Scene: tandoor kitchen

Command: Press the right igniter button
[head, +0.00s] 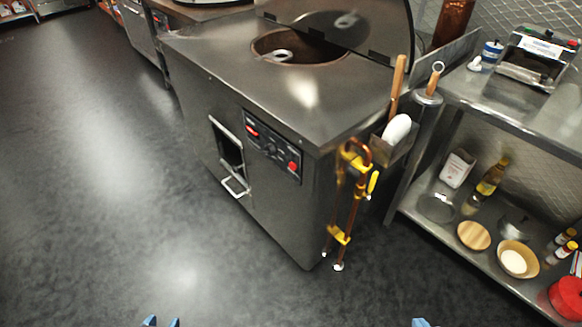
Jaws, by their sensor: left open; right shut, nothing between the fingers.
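The black control panel (272,147) is on the front of the steel tandoor cabinet (275,200). A red round button (292,167) is at its lower right and a red switch (252,131) at its upper left. Between them are small dark controls, too small to tell apart, so I cannot tell which is the right igniter button. My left gripper (161,321) shows at the bottom edge as two blue fingertips held apart, open and empty. My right gripper (420,322) shows at the bottom edge as blue tips together, shut and empty. Both are well short of the panel.
An open hatch with a handle (235,187) is left of the panel. Copper pipes with yellow valves (347,200) run down the cabinet's right side. A steel shelf unit (432,213) with bottles and bowls stands at right. The floor (130,190) in front and left is clear.

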